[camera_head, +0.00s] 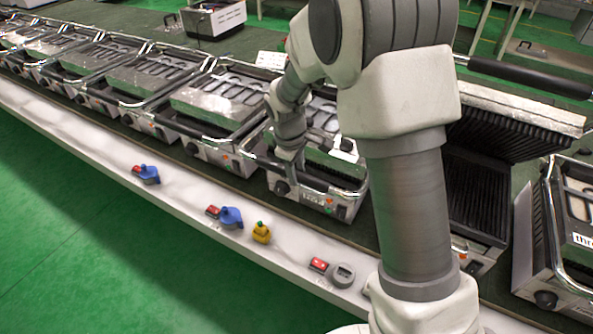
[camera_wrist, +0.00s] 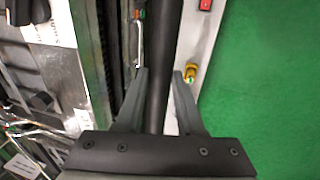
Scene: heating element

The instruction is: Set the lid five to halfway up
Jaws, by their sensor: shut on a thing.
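In the head view, my gripper (camera_head: 291,176) reaches down to the front handle (camera_head: 318,187) of a contact grill left of the big open one. The wrist view shows my gripper (camera_wrist: 160,73) with a finger on each side of the long black handle bar (camera_wrist: 165,45), shut on it. This grill's lid (camera_head: 333,162) lies low over its base, with dark ribs showing at the front edge. Its exact angle is hard to tell, and my arm hides part of it. I cannot read a number on this grill.
The grill to the right has its ribbed lid (camera_head: 515,125) raised high. A grill labelled with "thr" (camera_head: 583,240) stands at the far right. Several low-lidded grills line the left. Blue knobs (camera_head: 231,217), a yellow piece (camera_head: 262,232) and a timer (camera_head: 343,274) lie along the front ledge.

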